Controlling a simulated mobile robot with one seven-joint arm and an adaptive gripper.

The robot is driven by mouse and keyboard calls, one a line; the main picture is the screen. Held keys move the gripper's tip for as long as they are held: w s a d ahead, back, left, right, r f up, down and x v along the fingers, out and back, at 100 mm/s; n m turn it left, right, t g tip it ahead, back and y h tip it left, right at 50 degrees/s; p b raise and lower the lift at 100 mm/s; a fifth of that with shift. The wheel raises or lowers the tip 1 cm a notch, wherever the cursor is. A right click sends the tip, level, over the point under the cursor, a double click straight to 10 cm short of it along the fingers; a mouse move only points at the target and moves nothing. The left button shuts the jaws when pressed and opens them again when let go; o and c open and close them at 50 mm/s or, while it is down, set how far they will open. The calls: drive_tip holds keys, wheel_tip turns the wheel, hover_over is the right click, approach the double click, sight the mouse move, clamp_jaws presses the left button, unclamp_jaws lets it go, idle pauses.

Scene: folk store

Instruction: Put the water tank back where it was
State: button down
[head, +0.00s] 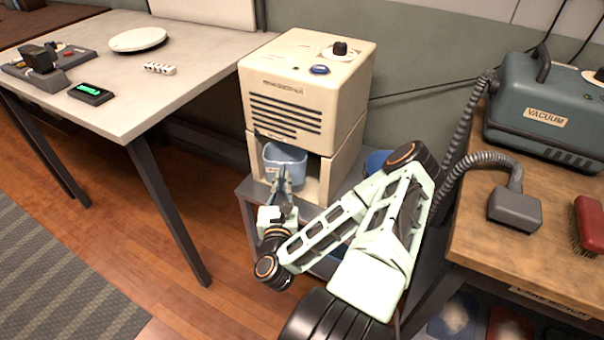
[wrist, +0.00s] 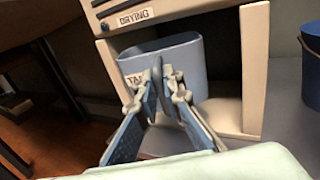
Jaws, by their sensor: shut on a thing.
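The water tank is a pale blue open-topped bin (head: 284,163) at the mouth of the lower bay of a cream dehumidifier-like machine (head: 300,90). In the wrist view the tank (wrist: 200,62) bears a label partly reading "TA" and sits partly inside the bay, between its side walls. My gripper (head: 283,178) is shut on the front of the tank; the fingers (wrist: 163,78) meet there and hide part of the label. The tank looks roughly upright. How far it reaches into the bay is hidden.
The machine stands on a low grey stand (head: 243,190). A blue bucket (head: 376,162) is to its right. A pale table (head: 120,70) is at left. A wooden bench (head: 520,245) at right holds a vacuum (head: 545,110) and a red brush (head: 588,225).

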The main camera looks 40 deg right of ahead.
sight(302, 156)
drive_tip(key=w+d, duration=0.1)
drive_tip(key=d, duration=0.2)
drive_tip(key=w+d+b, duration=0.1)
drive_tip(key=d, duration=0.2)
drive_tip(key=w+d, duration=0.2)
drive_tip(key=d, duration=0.2)
drive_tip(key=shift+f+b, duration=0.45)
drive_tip(key=shift+f, duration=0.3)
wheel_tip(302, 156, down, 6)
drive_tip(key=shift+w+d+r+b, duration=0.1)
drive_tip(key=shift+r+b, duration=0.1)
drive_tip(key=shift+b, duration=1)
drive_tip(key=shift+d, duration=0.1)
drive_tip(key=shift+f, duration=0.2)
drive_tip(key=c, duration=2.1)
unclamp_jaws()
drive_tip(key=shift+r, duration=0.1)
